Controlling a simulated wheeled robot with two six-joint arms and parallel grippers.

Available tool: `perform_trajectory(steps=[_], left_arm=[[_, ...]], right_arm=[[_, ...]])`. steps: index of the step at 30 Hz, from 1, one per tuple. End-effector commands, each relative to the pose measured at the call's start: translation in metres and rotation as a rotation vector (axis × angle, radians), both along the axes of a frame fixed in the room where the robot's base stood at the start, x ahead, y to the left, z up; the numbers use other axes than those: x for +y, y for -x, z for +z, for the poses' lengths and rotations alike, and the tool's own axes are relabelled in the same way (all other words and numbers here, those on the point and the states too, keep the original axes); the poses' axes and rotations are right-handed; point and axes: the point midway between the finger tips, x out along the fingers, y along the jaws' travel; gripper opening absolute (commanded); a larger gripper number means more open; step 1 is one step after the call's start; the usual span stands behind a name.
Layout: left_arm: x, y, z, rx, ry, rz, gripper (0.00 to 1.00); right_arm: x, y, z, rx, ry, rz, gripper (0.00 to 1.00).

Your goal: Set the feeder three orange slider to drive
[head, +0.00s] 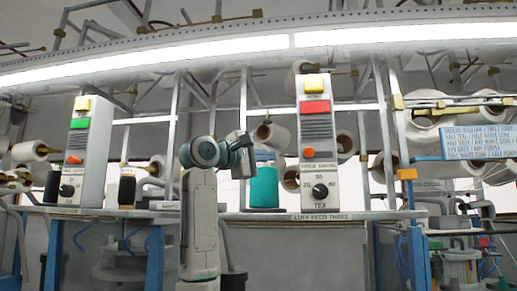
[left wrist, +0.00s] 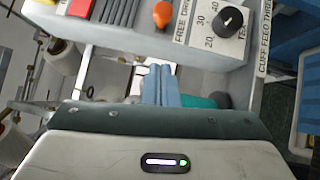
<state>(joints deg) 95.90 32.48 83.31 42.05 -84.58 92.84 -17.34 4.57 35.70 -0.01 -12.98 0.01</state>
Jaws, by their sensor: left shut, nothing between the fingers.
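The feeder three box (head: 317,130) is a pale upright panel with a label reading "feed three" below it. Its orange slider (head: 309,153) sits below the grey ribbed grille, above and left of a black knob (head: 320,191). In the left wrist view, the orange slider (left wrist: 162,14) is at the top, beside the knob (left wrist: 230,18). My left gripper (head: 243,142) is left of the box, apart from it. In the left wrist view its blue fingers (left wrist: 162,85) are together and empty, below the box in the picture. My right gripper is not in view.
A teal yarn cone (head: 264,188) stands on the shelf left of the box. A second box (head: 82,150) with a green button and its own orange slider stands at far left. Metal posts and yarn cones fill the background. A blue label sign (head: 478,142) is at right.

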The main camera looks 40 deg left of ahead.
Motion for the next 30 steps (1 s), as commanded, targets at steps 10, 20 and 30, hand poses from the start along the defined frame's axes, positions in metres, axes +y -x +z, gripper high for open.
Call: perform_trajectory(steps=[10, 20, 30], left_arm=[[-0.026, -0.057, 0.013, 0.0, -0.001, -0.002, 0.0], [-0.04, -0.067, 0.012, -0.001, -0.001, 0.0, 0.0], [-0.048, -0.072, 0.011, 0.0, 0.0, -0.002, 0.0]], right_arm=[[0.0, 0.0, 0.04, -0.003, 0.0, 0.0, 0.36], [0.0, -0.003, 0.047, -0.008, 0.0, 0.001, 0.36], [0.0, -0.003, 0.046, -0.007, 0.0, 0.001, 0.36]])
